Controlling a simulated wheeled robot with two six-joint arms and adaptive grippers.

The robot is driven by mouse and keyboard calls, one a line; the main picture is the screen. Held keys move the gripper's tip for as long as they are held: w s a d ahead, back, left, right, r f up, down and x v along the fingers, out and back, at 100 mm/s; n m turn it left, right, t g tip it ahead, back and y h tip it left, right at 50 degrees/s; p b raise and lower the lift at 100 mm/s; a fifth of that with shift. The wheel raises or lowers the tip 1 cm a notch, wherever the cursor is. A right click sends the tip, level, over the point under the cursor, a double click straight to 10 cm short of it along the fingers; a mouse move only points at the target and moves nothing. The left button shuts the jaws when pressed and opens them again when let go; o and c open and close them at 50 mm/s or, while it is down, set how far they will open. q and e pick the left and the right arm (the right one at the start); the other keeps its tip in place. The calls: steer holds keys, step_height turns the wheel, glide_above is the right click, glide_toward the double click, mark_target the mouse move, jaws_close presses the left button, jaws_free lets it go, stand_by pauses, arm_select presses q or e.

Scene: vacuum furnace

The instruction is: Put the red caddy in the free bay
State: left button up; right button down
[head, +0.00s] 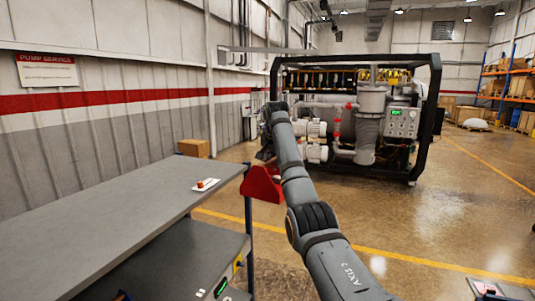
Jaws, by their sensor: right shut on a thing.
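The red caddy (262,186) hangs beside the right end of the grey bench, clear of the floor. My right arm reaches up from the lower right, and its gripper (264,157) is shut on the top of the caddy. The arm hides part of the gripper and the caddy's right side. My left gripper is not in view. I cannot make out a free bay in this view.
The grey bench top (130,215) is mostly clear, with a small white tray (205,185) holding a red item near its far edge. The framed pump machine (370,125) stands behind. A cardboard box (193,148) sits by the wall.

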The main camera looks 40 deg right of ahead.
steer(key=a+f+n, duration=0.1)
steer(key=f, duration=0.2)
steer(key=w+a+f+n, duration=0.1)
steer(key=f, duration=0.2)
steer(key=w+a+f+n+t+y, duration=0.1)
steer(key=f, duration=0.2)
steer(key=shift+a, duration=0.4)
arm_select(q)
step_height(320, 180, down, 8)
steer(key=b, duration=0.7)
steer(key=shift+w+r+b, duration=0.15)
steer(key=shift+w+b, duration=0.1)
steer(key=shift+b, duration=0.05)
arm_select(e)
steer(key=s+a+f+n+y, duration=0.2)
steer(key=s+a+f+n, duration=0.2)
steer(key=a+f, duration=0.7)
steer(key=s+a+f+n+y, duration=0.2)
steer(key=s+a+f+n, duration=0.2)
steer(key=a+f, duration=0.6)
steer(key=s+a+f+n+y, duration=0.3)
steer(key=s+a+f+n, duration=0.2)
steer(key=a+f, duration=0.6)
steer(key=s+a, duration=0.1)
steer(key=a, duration=0.5)
steer(key=shift+s+a+f+g, duration=0.2)
steer(key=shift+s+f+g, duration=0.05)
steer(key=shift+f+g, duration=0.15)
